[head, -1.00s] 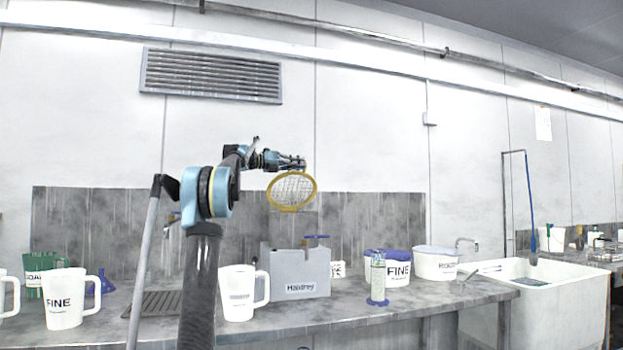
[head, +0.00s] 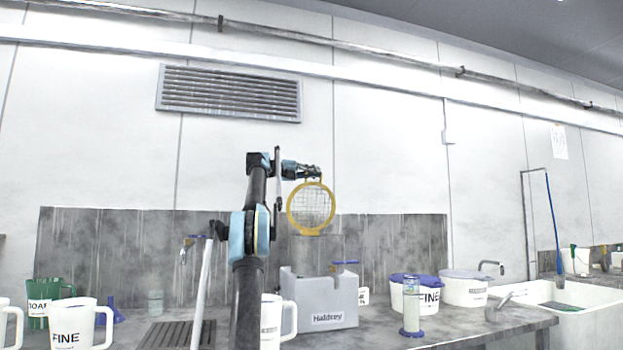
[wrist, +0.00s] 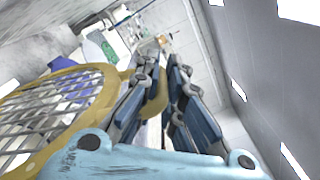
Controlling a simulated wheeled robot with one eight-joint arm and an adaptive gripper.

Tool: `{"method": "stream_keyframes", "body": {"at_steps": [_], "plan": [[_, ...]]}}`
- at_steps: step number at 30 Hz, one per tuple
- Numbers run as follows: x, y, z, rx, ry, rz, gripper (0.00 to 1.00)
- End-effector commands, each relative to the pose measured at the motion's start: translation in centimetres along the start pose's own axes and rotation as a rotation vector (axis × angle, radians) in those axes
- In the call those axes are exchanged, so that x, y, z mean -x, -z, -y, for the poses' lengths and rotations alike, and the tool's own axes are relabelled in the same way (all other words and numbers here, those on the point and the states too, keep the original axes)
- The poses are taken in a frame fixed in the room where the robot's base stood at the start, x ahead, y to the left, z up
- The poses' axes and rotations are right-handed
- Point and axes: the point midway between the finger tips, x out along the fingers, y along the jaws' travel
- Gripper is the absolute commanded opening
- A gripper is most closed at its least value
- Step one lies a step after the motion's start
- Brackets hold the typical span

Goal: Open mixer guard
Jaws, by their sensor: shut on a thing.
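The mixer guard (head: 291,209) is a round wire mesh in a yellow rim. In the head view it stands raised and nearly upright above the grey mixer box (head: 340,300) labelled "Haldrey". My gripper (head: 316,172) is at the top of the guard's rim. In the wrist view the yellow guard rim and mesh (wrist: 75,75) fill the left side, and my gripper (wrist: 168,75) has its blue-grey fingers closed on a yellow part of the guard. The inside of the mixer box is hidden by its front wall.
A white jug (head: 270,325) stands just left of the mixer, partly behind my arm. A clear cylinder (head: 411,308) and a lidded white tub (head: 425,300) stand to its right. A "FINE" jug (head: 68,328) and a green jug are at far left.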

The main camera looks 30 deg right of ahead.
Motion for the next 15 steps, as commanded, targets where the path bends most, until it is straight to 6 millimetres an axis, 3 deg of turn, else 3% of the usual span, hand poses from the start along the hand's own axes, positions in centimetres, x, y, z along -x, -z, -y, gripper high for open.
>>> {"method": "stream_keyframes", "body": {"at_steps": [13, 15], "plan": [[0.72, -0.2, -0.24, -0.003, -0.006, 0.006, 0.0], [0.79, -0.2, -0.26, -0.003, -0.007, 0.006, 0.19]]}}
